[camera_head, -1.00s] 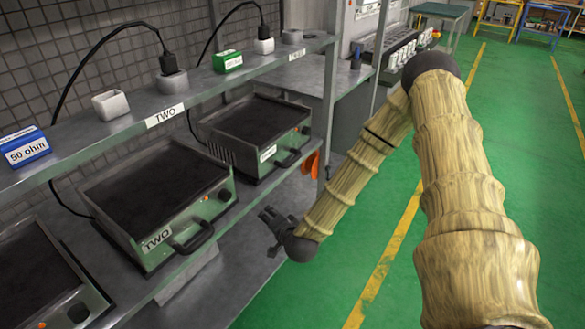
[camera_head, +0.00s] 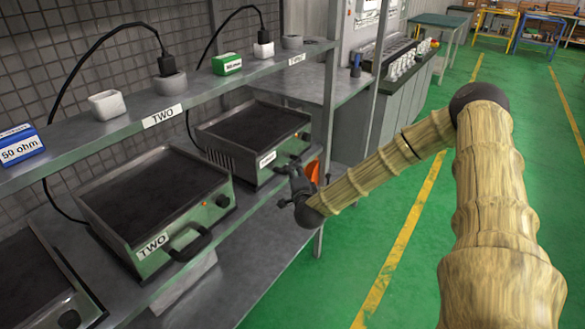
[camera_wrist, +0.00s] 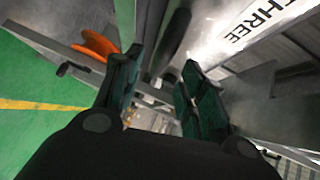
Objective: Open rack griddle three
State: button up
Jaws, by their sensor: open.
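Griddle three (camera_head: 225,152) is the right-hand griddle on the lower rack shelf, a grey-green box with a dark flat top. In the wrist view its front carries a white THREE label (camera_wrist: 262,20). A dark bar that looks like its handle (camera_wrist: 176,38) shows between and beyond my fingers. In the head view my gripper (camera_head: 288,184) is at the griddle's front right and hides most of the handle. In the wrist view my gripper (camera_wrist: 160,68) is open, with dark green fingers apart on either side of the bar. Contact cannot be told.
Griddle TWO (camera_head: 150,215) stands to the left, with a black handle (camera_head: 190,243). An upper shelf (camera_head: 125,125) runs above the griddles. An orange object (camera_head: 312,172) is close by my gripper; it also shows in the wrist view (camera_wrist: 97,45). Green floor (camera_head: 395,270) is free to the right.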

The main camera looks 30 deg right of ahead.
jog(key=shift+p+x, duration=0.35)
jog(key=shift+x, duration=2.55)
jog(key=shift+a, duration=0.1)
grip_shut()
